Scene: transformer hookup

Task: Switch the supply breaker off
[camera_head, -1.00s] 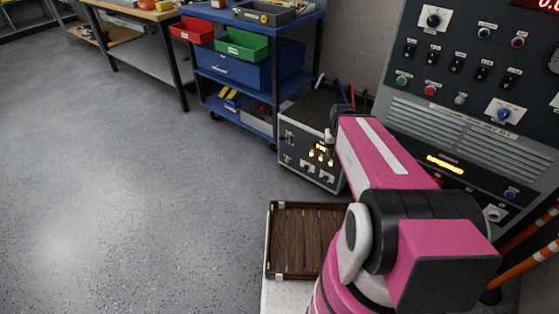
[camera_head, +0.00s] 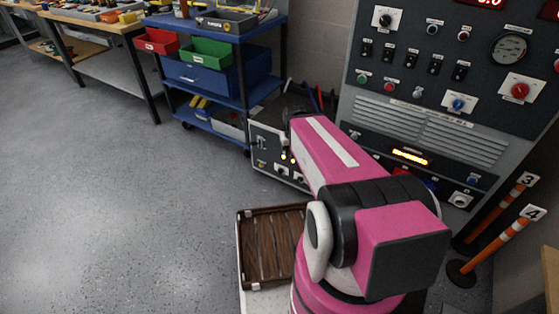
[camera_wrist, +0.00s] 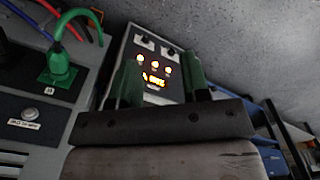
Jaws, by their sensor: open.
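A grey supply box (camera_head: 268,148) with lit orange lamps stands on the floor, partly hidden behind my arm in the head view. Its dark front panel (camera_wrist: 155,65) shows in the wrist view with a glowing display, round lamps and two small fittings near the upper edge. I cannot tell which fitting is the supply breaker. My gripper (camera_wrist: 163,82) is open and empty, its two greenish fingers spread in front of this panel. No contact can be made out. In the head view my gripper is hidden by the arm.
A tall control cabinet (camera_head: 440,100) stands right of the box. A green plug (camera_wrist: 60,70) with cables is close on the wrist view's left. A blue cart (camera_head: 215,75), a brown slatted tray (camera_head: 272,245) and orange-white posts (camera_head: 500,240) stand around. Floor at left is clear.

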